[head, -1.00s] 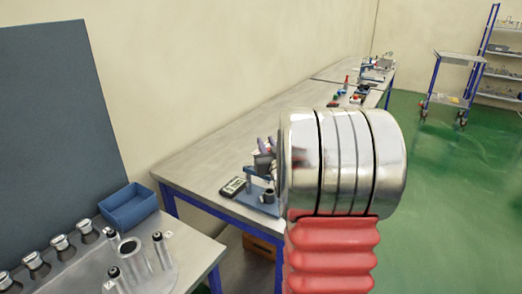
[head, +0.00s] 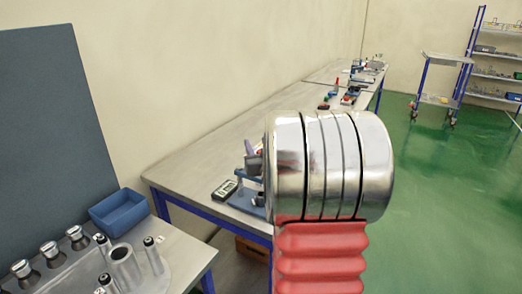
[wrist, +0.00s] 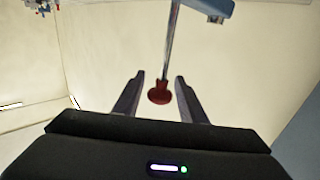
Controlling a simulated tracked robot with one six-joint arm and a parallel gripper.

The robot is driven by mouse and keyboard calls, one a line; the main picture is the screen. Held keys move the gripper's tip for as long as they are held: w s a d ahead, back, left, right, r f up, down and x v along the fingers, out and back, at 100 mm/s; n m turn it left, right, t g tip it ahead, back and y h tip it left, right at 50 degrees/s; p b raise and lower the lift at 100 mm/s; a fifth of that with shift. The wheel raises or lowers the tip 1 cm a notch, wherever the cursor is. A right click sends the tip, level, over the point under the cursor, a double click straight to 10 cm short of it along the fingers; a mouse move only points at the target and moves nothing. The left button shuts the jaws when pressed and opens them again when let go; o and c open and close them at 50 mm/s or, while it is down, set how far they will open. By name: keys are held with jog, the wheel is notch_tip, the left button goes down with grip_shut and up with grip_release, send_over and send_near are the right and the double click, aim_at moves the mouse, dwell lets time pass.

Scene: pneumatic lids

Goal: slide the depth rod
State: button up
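In the wrist view a thin metal rod (wrist: 172,45) with a red knob (wrist: 159,93) at its end, apparently the depth rod, runs from the top edge beside a blue-grey part (wrist: 208,8). My gripper (wrist: 159,78) is open, one dark finger on each side of the knob. The knob appears between the fingers with gaps on both sides; its distance from them is unclear. In the head view a blue stand (head: 247,203) on the bench is partly hidden behind my arm, and my gripper is not visible there. I cannot make out the rod there.
A long bench (head: 190,168) runs along the wall, with a small meter (head: 224,189) near its front edge. At the lower left a table holds a blue bin (head: 124,208), metal-capped jars and a cylindrical fixture (head: 124,265). Green floor (head: 430,190) is open at the right.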

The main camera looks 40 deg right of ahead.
jog(key=v, duration=1.3)
jog(key=shift+s+a, duration=0.15)
jog(key=shift+s, duration=0.1)
jog(key=s+a+f+m+g+y, duration=0.1)
jog(key=s+f+g, duration=0.3)
jog(key=f+g, duration=0.15)
jog(key=s+a+f+g+y, duration=0.1)
jog(key=s+a+f+g, duration=0.2)
jog(key=f, duration=0.4)
jog(key=s+a+r+n+y, duration=0.1)
jog(key=a+r+n+y, duration=0.1)
jog(key=a, duration=0.8)
jog(key=s+a+r+n+g+y, duration=0.1)
jog(key=s+a+r+n+y, duration=0.1)
jog(key=a, duration=0.9)
jog(key=s+a+r+n+y, duration=0.2)
jog(key=a+r+n+y, duration=0.1)
jog(key=a, duration=0.7)
jog(key=shift+s+a+r, duration=0.15)
jog(key=shift+a+r, duration=0.25)
jog(key=shift+r, duration=0.05)
